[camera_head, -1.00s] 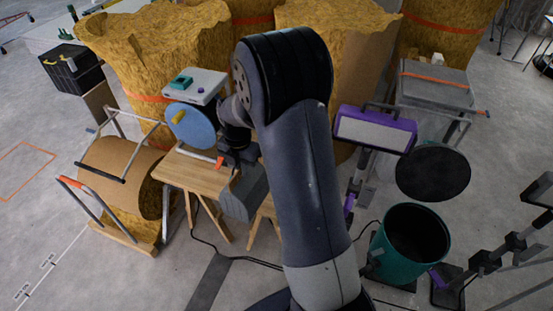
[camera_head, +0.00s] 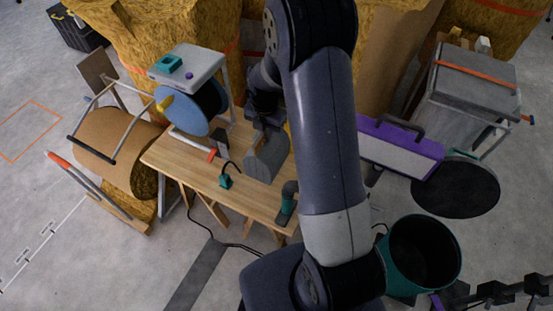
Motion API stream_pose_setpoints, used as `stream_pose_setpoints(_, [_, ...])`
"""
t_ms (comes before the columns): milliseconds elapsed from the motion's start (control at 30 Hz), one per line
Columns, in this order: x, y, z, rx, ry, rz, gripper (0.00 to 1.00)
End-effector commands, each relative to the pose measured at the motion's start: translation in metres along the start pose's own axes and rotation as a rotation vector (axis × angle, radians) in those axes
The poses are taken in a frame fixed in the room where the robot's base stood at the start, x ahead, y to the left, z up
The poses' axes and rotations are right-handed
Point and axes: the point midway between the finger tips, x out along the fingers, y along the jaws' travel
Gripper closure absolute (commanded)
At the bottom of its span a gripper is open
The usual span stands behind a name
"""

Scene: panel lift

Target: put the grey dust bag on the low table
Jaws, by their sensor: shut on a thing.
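The grey dust bag (camera_head: 268,157) hangs from my gripper (camera_head: 264,122), which is shut on its top. My arm comes down in front of the gripper and hides part of it. The low table (camera_head: 183,162) has a light wooden top on trestle legs. The bag appears over the right part of the tabletop, and I cannot tell whether it touches the wood.
On the table are a small teal item with a black cable (camera_head: 225,181), a white tool with a red end (camera_head: 192,143) and a dark-and-teal tool (camera_head: 287,203). A blue disc (camera_head: 185,110) stands behind. A teal bin (camera_head: 393,265) is at lower right.

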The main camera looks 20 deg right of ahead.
Motion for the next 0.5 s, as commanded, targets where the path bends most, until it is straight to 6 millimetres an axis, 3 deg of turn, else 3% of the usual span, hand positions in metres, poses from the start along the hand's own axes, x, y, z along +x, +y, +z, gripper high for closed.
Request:
stream_pose_setpoints(333, [0.045,0.0,0.0,0.0,0.002,-0.002,1.0])
stream_pose_setpoints(500, [0.058,0.0,0.0,0.0,-0.001,0.0,1.0])
